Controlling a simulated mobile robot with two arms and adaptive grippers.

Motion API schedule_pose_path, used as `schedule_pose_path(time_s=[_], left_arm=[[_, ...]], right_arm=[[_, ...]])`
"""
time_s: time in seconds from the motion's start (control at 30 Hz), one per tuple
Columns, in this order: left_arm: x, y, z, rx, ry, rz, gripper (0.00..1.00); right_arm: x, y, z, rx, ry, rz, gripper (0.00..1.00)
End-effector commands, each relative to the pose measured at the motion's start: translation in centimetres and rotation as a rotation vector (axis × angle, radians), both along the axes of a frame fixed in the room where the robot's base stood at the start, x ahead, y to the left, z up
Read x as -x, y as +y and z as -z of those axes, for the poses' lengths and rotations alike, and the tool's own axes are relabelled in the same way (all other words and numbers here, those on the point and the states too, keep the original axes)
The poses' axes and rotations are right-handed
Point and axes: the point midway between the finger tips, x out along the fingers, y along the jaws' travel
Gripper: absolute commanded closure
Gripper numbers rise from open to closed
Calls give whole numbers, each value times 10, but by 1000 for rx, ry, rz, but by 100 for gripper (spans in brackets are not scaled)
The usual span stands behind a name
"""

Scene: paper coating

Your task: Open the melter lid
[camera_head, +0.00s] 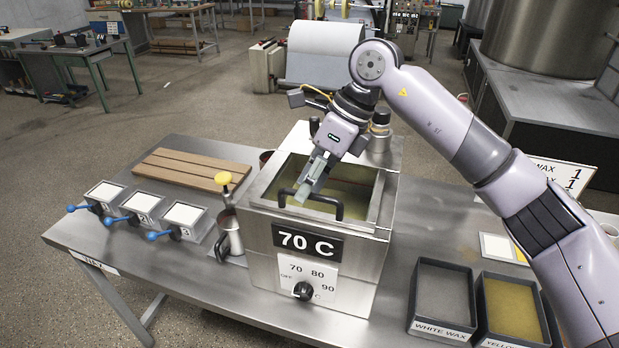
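The melter (262,245) is a steel box on the table, with a "70 C" sign and a dial on its front. Its top shows a recessed olive-yellow panel (352,193) inside a steel rim; I cannot tell whether this is the lid's surface or wax seen through it. A black bar handle (325,200) runs along the front of the top. My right gripper (304,192) reaches down over the top, its fingertips overlapping the handle's left part. Whether the fingers are closed around the bar is unclear. My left gripper is not in view.
A steel jug (231,234) stands left of the melter, with a yellow-topped tool (223,179) beside it. Small numbered stations (143,203) and a slatted wooden board (192,168) lie further left. Wax trays (442,297) are at right. A bottle (380,130) stands behind.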

Motion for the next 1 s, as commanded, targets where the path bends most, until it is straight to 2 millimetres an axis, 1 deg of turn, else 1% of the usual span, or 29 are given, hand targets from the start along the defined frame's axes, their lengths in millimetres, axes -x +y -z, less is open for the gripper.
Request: schedule_pose_path(time_s=[0.27,0.37,0.73,0.77,1.0], left_arm=[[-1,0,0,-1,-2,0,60],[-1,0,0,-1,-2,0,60],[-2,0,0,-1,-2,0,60],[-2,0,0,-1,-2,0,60],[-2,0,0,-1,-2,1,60]], right_arm=[[0,1,2,0,0,-1,69],[0,1,2,0,0,-1,74],[0,1,2,0,0,-1,99],[0,1,2,0,0,-1,100],[0,1,2,0,0,-1,100]])
